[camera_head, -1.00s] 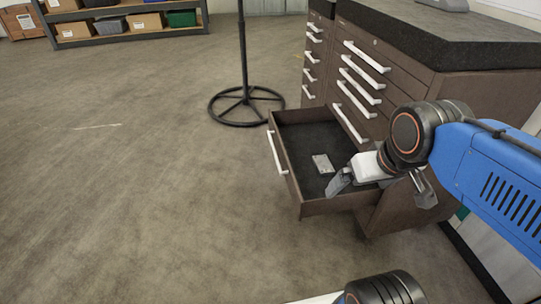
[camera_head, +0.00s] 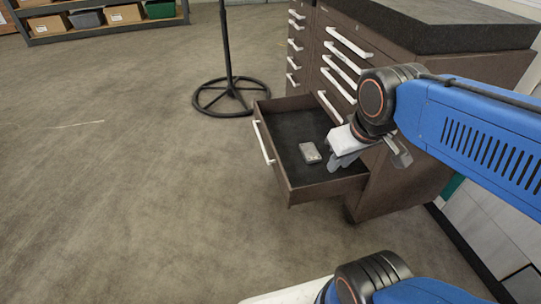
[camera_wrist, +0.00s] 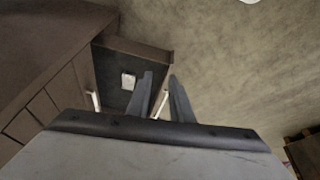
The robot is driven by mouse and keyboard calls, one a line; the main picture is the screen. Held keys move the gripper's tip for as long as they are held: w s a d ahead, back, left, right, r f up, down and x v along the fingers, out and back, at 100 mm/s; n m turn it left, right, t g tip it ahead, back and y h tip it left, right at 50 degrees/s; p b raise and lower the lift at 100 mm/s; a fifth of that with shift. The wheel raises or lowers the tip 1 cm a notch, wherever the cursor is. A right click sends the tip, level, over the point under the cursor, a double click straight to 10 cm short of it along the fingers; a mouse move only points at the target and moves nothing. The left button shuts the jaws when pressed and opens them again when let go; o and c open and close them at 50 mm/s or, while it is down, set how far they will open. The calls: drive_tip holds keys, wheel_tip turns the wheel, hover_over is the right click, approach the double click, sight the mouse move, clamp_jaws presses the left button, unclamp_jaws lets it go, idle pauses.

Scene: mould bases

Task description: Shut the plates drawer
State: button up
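The open drawer (camera_head: 290,189) sticks out from the bottom of the brown cabinet, with a white bar handle (camera_head: 263,143) on its front. A small grey metal plate (camera_head: 310,153) lies on its dark floor. The plate also shows in the wrist view (camera_wrist: 128,81). My gripper (camera_head: 338,164) is over the right side of the drawer, close to the plate's right. In the wrist view my two fingers (camera_wrist: 160,82) are apart with nothing between them. I cannot tell whether the fingers touch the drawer.
The brown cabinet (camera_head: 410,120) has several shut drawers with white handles above the open one. A black stand with a round base (camera_head: 230,97) is behind the drawer. A shelf with boxes (camera_head: 105,25) is at the back left. The floor in front is clear.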

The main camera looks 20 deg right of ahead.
drive_tip(key=w+n, duration=0.1)
drive_tip(key=w, duration=0.2)
drive_tip(key=w+a+n+g, duration=0.1)
drive_tip(key=w+n, duration=0.1)
drive_tip(key=w, duration=0.1)
drive_tip(key=w+a+n, duration=0.1)
drive_tip(key=w, duration=0.1)
drive_tip(key=shift+w+f+g+h, duration=0.3)
drive_tip(key=shift+w+h, duration=0.1)
clamp_jaws()
drive_tip(key=w+a+f+n+g+h, duration=0.1)
drive_tip(key=w+a+f+n+h, duration=0.1)
drive_tip(key=w+a+f+n, duration=0.7)
drive_tip(key=w+a+f+n+g+h, duration=0.15)
drive_tip(key=w+a+f+n, duration=0.25)
drive_tip(key=w+a+f, duration=0.55)
drive_tip(key=w+d+f, duration=0.3)
drive_tip(key=d+f, duration=0.4)
drive_tip(key=d, duration=0.4)
drive_tip(key=shift+d, duration=0.25)
drive_tip(key=shift+d, duration=0.1)
drive_tip(key=d, duration=2.9)
drive_tip(key=shift+a, duration=0.15)
